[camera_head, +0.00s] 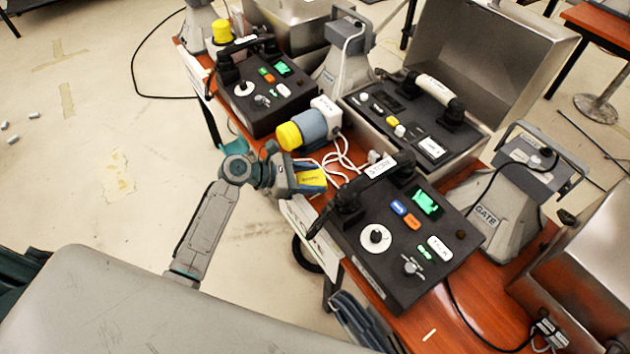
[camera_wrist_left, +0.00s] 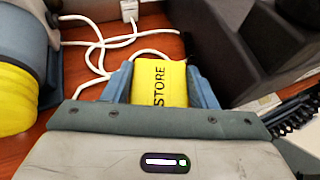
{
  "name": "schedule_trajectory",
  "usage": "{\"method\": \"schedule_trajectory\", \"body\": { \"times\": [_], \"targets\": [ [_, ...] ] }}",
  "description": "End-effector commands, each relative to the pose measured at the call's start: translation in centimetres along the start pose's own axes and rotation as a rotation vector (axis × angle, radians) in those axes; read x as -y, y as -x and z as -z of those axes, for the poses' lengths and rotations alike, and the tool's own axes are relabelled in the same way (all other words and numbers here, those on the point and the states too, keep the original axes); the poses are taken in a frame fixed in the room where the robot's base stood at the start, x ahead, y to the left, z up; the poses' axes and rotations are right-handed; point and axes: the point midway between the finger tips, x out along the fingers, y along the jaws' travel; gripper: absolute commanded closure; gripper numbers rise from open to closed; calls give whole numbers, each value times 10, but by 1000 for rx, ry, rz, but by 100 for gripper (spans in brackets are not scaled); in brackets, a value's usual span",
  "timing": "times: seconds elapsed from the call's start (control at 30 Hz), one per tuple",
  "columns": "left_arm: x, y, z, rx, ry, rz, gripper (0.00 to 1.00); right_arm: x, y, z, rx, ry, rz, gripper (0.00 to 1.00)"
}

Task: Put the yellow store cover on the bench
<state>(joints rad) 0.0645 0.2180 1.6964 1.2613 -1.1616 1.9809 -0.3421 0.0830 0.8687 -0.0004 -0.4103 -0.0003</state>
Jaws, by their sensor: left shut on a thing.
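The yellow store cover (camera_wrist_left: 160,84), lettered STORE, is between the fingers of my left gripper (camera_wrist_left: 161,88) in the left wrist view. In the head view the cover (camera_head: 311,179) shows as a small yellow patch at my left gripper (camera_head: 308,178), which is shut on it. The gripper is over the front edge of the reddish-brown bench (camera_head: 488,292), left of the black phone labelled STORE (camera_head: 375,240). I cannot tell whether the cover touches the bench. My right gripper is not in view.
A blue-grey and yellow cylinder (camera_head: 308,127) lies close behind the gripper, with white cables (camera_head: 345,155) beside it. Another black phone (camera_head: 265,95), an open metal case (camera_head: 420,125) and a GATE unit (camera_head: 510,195) crowd the bench. Bare wood shows near the front right.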

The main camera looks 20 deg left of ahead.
Motion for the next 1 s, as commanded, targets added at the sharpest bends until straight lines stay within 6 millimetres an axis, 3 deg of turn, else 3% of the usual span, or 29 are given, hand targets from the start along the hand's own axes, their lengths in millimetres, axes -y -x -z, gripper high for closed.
{"method": "schedule_trajectory", "body": {
  "times": [0.17,0.4,0.8,0.83,0.93,1.0],
  "targets": [
    [-10,-12,-2,0,0,1,71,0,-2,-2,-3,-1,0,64],
    [-9,-24,26,-1,3,0,71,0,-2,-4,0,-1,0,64],
    [-9,-26,32,0,1,0,71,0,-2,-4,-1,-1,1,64],
    [-9,-26,32,0,1,0,44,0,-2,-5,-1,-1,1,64],
    [-9,-26,32,0,1,0,26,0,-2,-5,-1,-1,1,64],
    [-9,-26,32,0,0,0,26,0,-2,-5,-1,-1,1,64]
  ]
}}
